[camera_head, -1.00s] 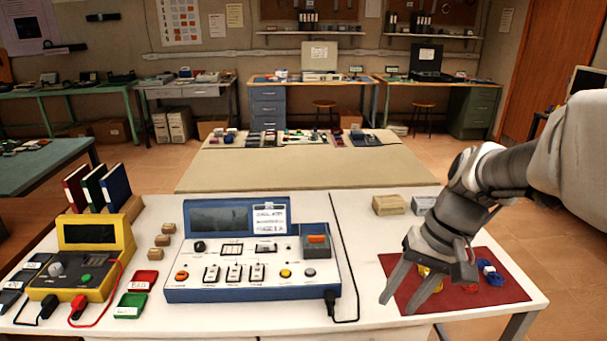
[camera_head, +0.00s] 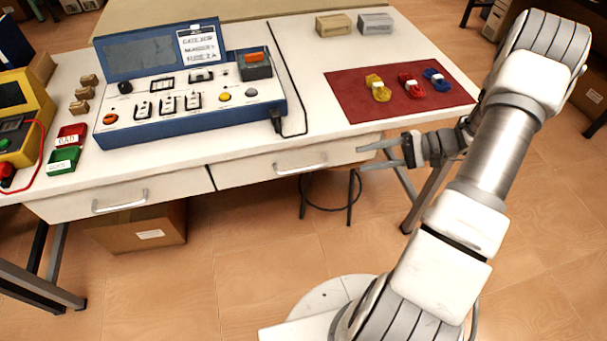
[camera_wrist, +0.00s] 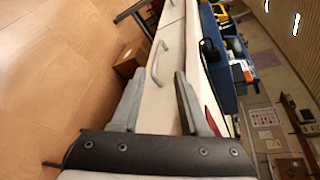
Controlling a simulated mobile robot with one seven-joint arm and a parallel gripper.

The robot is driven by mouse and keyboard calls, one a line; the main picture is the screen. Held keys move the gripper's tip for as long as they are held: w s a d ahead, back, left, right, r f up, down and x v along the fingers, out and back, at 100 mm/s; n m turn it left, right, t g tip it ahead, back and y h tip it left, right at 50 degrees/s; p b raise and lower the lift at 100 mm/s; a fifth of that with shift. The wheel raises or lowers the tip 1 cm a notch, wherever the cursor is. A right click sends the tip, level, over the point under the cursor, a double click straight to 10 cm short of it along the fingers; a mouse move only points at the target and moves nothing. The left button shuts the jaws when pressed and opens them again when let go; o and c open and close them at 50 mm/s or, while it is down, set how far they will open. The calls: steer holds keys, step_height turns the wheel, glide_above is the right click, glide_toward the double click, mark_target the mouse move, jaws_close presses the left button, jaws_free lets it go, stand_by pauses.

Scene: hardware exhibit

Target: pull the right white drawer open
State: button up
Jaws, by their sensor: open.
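The right white drawer (camera_head: 250,171) is in the front of the white table and looks shut. Its silver bar handle (camera_head: 300,163) is near the drawer's middle. My gripper (camera_head: 362,158) is open and empty, to the right of the handle and apart from it, with its fingers pointing left. In the wrist view, the open fingers (camera_wrist: 157,85) frame the drawer front, and a handle (camera_wrist: 158,57) shows beyond the fingertips. The left white drawer (camera_head: 80,202) with its own handle (camera_head: 120,201) also looks shut.
A blue control console (camera_head: 190,115) stands on the table above the drawers, its black cable (camera_head: 300,100) running near the edge. A red mat (camera_head: 350,92) holds several coloured parts. A stool (camera_head: 328,208) stands under the table. The floor in front is clear.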

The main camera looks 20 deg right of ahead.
mark_target(308, 169)
steer(key=shift+m+t, duration=0.4)
steer(key=shift+t, duration=0.2)
steer(key=b+x, duration=0.1)
steer(key=x, duration=0.4)
steer(key=f+b+x, duration=0.1)
steer(key=x, duration=0.5)
steer(key=f+b+x, duration=0.1)
steer(key=x, duration=0.5)
steer(key=shift+d, duration=0.3)
steer(key=shift+r, duration=0.1)
jaws_close()
